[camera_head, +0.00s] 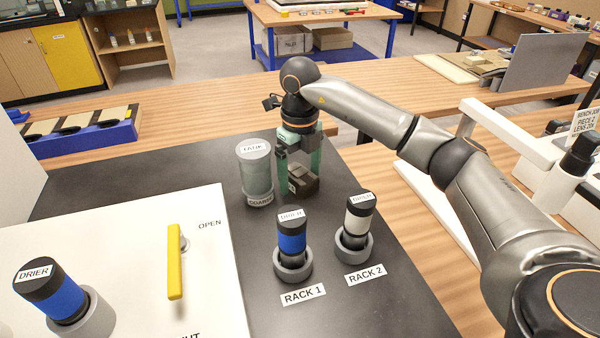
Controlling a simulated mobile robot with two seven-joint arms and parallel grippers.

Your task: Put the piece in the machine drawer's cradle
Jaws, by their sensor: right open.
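My right gripper (299,168) points down, with its green fingers apart, behind the two rack holders. A dark grey-brown block (303,186), which may be the piece, sits low between and in front of the fingers. I cannot tell whether the fingers touch it, or whether it rests on the black surface or in a holder. A white machine panel (110,245) at the left has a yellow handle (175,262) by the word OPEN; a partly cut-off word is below. No drawer cradle can be made out. My left gripper is not in view.
A clear canister (256,175) labelled TANK stands close left of my right gripper. Blue (291,236) and white (359,217) black-capped cylinders labelled DRIER stand in RACK 1 and RACK 2. Another blue drier (55,294) stands on the panel. The black surface (400,300) is clear at front right.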

